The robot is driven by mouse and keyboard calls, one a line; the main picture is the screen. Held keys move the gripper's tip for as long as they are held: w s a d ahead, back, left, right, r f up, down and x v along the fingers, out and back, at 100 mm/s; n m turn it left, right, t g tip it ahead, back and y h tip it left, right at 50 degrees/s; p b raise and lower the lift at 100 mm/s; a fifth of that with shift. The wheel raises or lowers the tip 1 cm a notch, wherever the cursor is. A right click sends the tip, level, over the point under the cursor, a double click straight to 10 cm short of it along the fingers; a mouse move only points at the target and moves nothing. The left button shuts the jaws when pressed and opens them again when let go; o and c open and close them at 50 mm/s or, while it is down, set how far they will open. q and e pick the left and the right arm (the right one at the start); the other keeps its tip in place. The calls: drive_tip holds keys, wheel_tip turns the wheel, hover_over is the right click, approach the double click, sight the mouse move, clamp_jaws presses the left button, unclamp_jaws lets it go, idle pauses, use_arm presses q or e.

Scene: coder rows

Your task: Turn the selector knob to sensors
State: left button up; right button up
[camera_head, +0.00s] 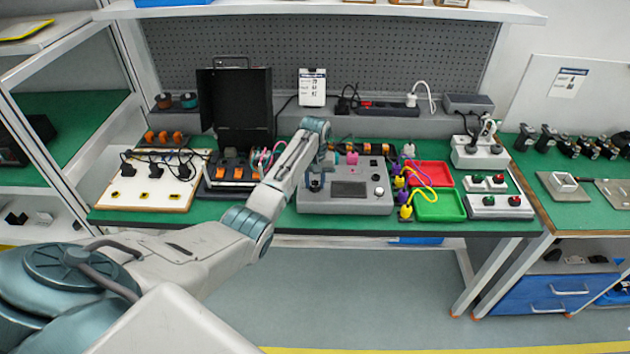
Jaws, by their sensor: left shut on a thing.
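A grey control box (345,208) stands on the green bench in the middle of the head view. It has a dark screen and small buttons to the right of the screen. My left arm reaches in from the lower left. My left gripper (315,183) points down at the left part of the box's top face and is shut on the selector knob there. The fingers hide the knob, so its pointing direction and the labels around it cannot be read. My right gripper is not in view.
An open black case (235,110) stands left of the box, beside a white board (145,195) with black plugs. Red (433,174) and green (438,208) trays with colored leads lie to the right. A button box (500,207) stands farther right.

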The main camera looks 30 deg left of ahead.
use_arm(q)
drive_tip(key=shift+r+m+p, duration=0.15)
drive_tip(key=shift+m+p, duration=0.4)
drive_tip(key=shift+m, duration=0.05)
drive_tip(key=m+p, duration=0.2)
drive_tip(key=m, duration=0.1)
drive_tip(key=m+p, duration=0.1)
drive_tip(key=m, duration=0.2)
drive_tip(key=m+p, duration=0.1)
drive_tip(key=m, duration=0.2)
drive_tip(key=shift+w+m, duration=0.1)
drive_tip(key=shift+m, duration=0.3)
drive_tip(key=m+p, duration=0.1)
drive_tip(key=m, duration=0.8)
drive_tip(key=shift+m, duration=1.9)
